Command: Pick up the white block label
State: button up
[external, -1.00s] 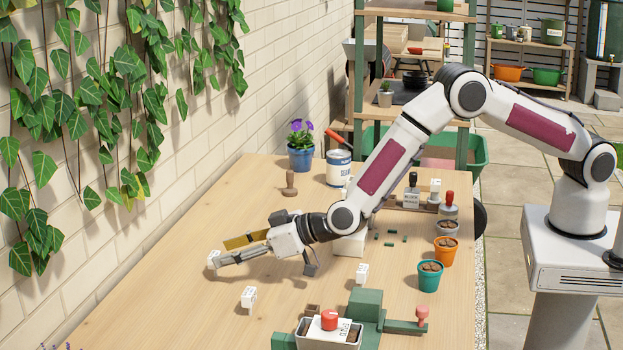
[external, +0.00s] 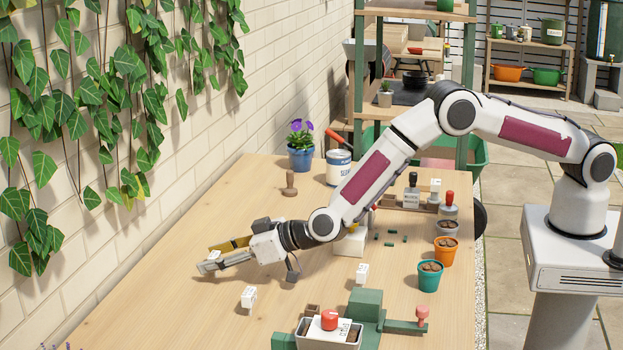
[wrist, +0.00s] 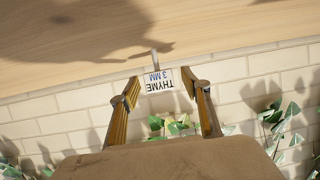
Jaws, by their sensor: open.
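A small white block label (external: 214,255) is at the left of the table, partly hidden by my fingers. In the wrist view the white label (wrist: 158,79) shows upside-down print reading "THYME 3 MM". My gripper (external: 207,260) is low over the table with its fingers on either side of the label. The wrist view shows my gripper (wrist: 162,84) open, with the label between or just past its fingertips. I cannot tell whether the fingers touch it.
Other white blocks stand nearby, one at the front (external: 248,297) and one to the right (external: 362,273). A wooden stamp (external: 290,184) and a blue flowerpot (external: 300,158) stand behind. A brick wall (external: 150,215) runs along the left.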

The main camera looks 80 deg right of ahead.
aim_at(215, 255)
jog(key=c, duration=1)
jog(key=shift+o, duration=0.2)
jog(key=shift+r, duration=5)
